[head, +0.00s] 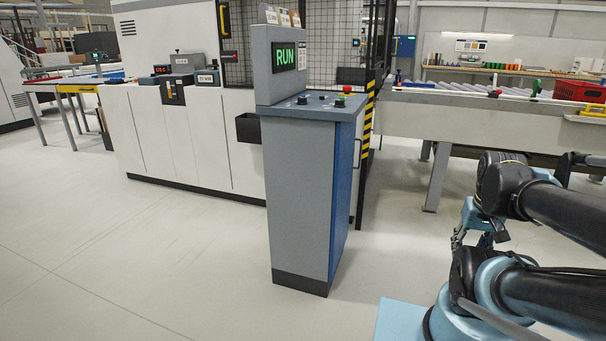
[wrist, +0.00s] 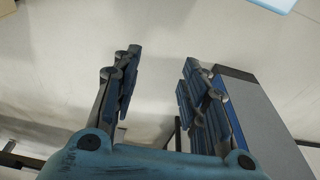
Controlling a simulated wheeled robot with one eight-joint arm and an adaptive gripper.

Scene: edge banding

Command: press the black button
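A grey and blue control console (head: 300,200) stands upright in the middle of the head view, with a green RUN display (head: 285,57) on its raised back panel. Its sloping top carries small dark controls (head: 302,100) and a red mushroom knob (head: 347,89) on a yellow base. The controls are too small to tell surely which one is the black button. My gripper (wrist: 160,88) is open and empty in the wrist view, its fingers wide apart over the floor. In the head view it is low on the right, partly hidden by my arm, well apart from the console top.
A white machine (head: 185,135) with a mesh guard stands behind the console. A roller conveyor (head: 480,100) with a red crate (head: 578,90) runs behind on the right. Clear floor (head: 150,260) lies to the left and front. A grey and blue panel (wrist: 265,120) shows right of my fingers.

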